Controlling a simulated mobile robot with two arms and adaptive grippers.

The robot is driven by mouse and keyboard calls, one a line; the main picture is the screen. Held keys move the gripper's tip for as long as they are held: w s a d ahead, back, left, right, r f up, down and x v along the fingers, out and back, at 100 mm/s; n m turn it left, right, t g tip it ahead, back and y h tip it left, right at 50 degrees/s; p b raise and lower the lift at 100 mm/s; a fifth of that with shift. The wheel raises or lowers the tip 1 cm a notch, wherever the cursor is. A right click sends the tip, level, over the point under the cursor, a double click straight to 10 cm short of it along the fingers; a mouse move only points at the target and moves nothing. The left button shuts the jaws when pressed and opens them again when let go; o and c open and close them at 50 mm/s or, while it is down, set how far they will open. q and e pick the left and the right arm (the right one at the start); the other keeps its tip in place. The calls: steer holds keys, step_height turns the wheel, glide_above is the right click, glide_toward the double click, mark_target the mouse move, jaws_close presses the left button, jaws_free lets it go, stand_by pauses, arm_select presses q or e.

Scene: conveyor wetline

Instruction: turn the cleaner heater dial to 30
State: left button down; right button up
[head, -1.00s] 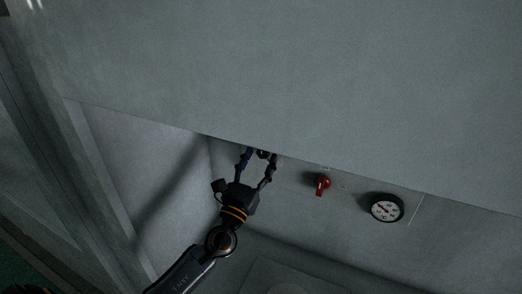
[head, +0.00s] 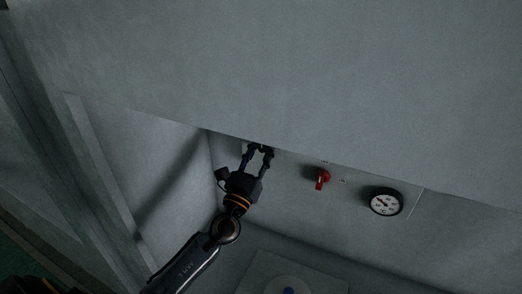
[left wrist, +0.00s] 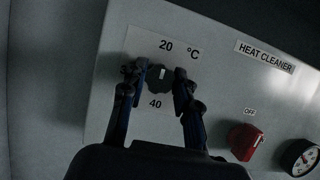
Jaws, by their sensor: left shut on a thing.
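The cleaner heater dial (left wrist: 158,79) is a small round black knob with a white mark on a grey panel. "20 °C" is printed above it and "40" below it. The white mark is on its upper part, toward the 20. My left gripper (left wrist: 157,82) has one finger on each side of the dial and is shut on it. In the head view my left gripper (head: 260,150) reaches up to the panel under the overhanging edge, and its fingertips largely hide the dial. My right gripper is not in view.
A red switch (head: 322,178) with an "OFF" label sits right of the dial. A round white gauge (head: 385,202) is farther right. A "HEAT CLEANER" label (left wrist: 264,57) is on the panel. A large grey cover (head: 300,80) overhangs the panel from above.

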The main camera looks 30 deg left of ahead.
arm_select(q)
steer(key=shift+n, duration=0.5)
steer(key=shift+n+y, duration=0.8)
steer(key=shift+n, duration=0.2)
steer(key=n+g+y, duration=0.1)
steer(key=n, duration=0.2)
steer(key=shift+d+n+y, duration=0.1)
steer(key=shift+n+y, duration=0.3)
steer(key=n+y, duration=0.1)
steer(key=n, duration=0.2)
steer(key=n+g+y+p, duration=0.1)
steer(key=n, duration=0.2)
steer(key=shift+r+g, duration=0.15)
steer(key=shift+g, duration=0.15)
steer(key=n+g+p, duration=0.1)
steer(key=n, duration=0.1)
steer(key=n+g+y+p, duration=0.1)
steer(key=n, duration=0.2)
steer(key=shift+r, duration=0.1)
steer(key=n+g+p, duration=0.1)
steer(key=n+p, duration=0.2)
steer(key=n, duration=0.1)
steer(key=shift+n+g+p, duration=0.5)
steer(key=shift+n+p, duration=0.2)
